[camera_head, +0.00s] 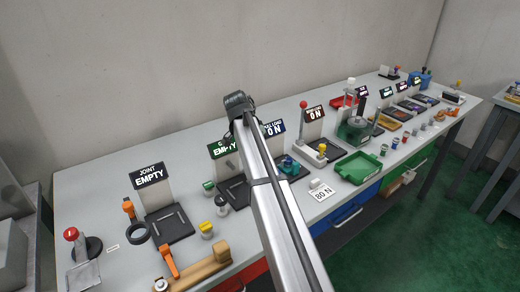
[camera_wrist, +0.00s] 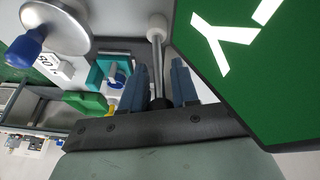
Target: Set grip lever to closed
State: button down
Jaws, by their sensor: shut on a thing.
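In the wrist view, my gripper (camera_wrist: 160,68) has its two blue-grey fingers on either side of a metal lever rod with a pale round knob (camera_wrist: 157,27). It is shut on this lever, and the knob sticks out beyond the fingertips. The rod's lower end is dark and partly hidden by the gripper body. A large green sign (camera_wrist: 250,65) with white letters fills the right of the wrist view, close to the fingers. In the head view, a green EMPTY sign (camera_head: 224,149) stands left of my arm. My arm hides the gripper and the lever there.
A silver disc with a blue knob (camera_wrist: 30,43) is at the wrist view's upper left. In the head view, a JOINT EMPTY sign (camera_head: 150,176), a red-knobbed lever (camera_head: 71,234) and a wooden piece with an orange handle (camera_head: 200,268) are left. A green tray (camera_head: 357,167) is right.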

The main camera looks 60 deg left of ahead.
jog(key=c, duration=1)
grip_release()
jog(key=v, duration=1.3)
jog(key=shift+s+r, duration=0.15)
jog(key=shift+r, duration=0.25)
jog(key=shift+a, duration=0.1)
jog(key=shift+c, duration=0.3)
